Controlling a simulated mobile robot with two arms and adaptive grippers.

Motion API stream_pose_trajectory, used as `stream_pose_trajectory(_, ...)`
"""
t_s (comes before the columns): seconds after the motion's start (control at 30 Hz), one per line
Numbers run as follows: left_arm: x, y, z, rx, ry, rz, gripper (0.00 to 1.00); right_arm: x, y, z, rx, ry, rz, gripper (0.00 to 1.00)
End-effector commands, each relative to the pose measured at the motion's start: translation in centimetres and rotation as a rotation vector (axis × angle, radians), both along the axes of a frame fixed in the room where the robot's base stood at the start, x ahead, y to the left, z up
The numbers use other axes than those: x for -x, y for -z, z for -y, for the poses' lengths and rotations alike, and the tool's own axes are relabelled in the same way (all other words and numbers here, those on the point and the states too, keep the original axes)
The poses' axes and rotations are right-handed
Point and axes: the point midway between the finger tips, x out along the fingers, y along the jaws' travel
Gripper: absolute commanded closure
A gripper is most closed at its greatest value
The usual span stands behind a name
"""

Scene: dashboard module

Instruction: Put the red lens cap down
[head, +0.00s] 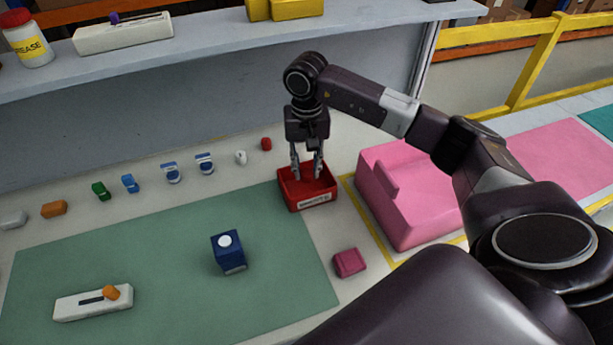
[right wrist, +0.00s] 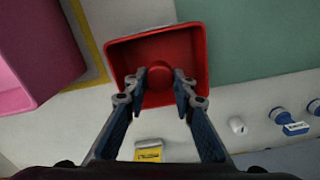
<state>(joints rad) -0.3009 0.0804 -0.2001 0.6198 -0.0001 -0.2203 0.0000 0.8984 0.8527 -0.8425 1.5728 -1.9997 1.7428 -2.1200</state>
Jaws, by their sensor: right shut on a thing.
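My right gripper (head: 307,172) is over the red tray (head: 318,207) with its fingers pointing down. In the right wrist view my right gripper (right wrist: 158,82) has its fingertips on either side of a small round red piece (right wrist: 158,76), seemingly the red lens cap. Red on red makes its edges hard to tell, and I cannot tell whether it touches the tray floor. The red tray (right wrist: 203,45) shows around the fingertips. Another small red piece (head: 266,143) lies on the table behind the tray. My left gripper is not in view.
A large pink block (head: 405,205) stands right of the tray, and a small pink block (head: 349,262) in front. A green mat (head: 170,270) holds a blue block (head: 228,252) and a white slider piece (head: 75,307). Several small parts line the table's back, below a shelf (head: 230,45).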

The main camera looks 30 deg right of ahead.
Motion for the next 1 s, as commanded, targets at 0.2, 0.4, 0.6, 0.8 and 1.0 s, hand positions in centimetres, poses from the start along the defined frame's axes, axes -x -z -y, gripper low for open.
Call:
stream_pose_trajectory(0.2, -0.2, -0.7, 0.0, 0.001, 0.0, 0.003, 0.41, 0.1, 2.3, -0.1, -0.001, 0.001, -0.004, 0.98)
stream_pose_trajectory(0.4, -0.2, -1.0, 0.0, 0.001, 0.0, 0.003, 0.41, 0.0, 4.4, 0.0, 0.001, 0.0, 0.0, 0.98)
stream_pose_trajectory(0.6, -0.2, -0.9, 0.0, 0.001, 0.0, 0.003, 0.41, 0.0, 4.4, 0.0, 0.001, 0.0, 0.0, 0.98)
stream_pose_trajectory(0.8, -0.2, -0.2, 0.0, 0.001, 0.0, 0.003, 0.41, 0.0, 5.0, 0.0, 0.0, -0.001, 0.001, 0.98)
stream_pose_trajectory(1.0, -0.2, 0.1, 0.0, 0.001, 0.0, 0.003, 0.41, 0.0, 5.2, 0.0, 0.0, -0.001, 0.001, 0.72)
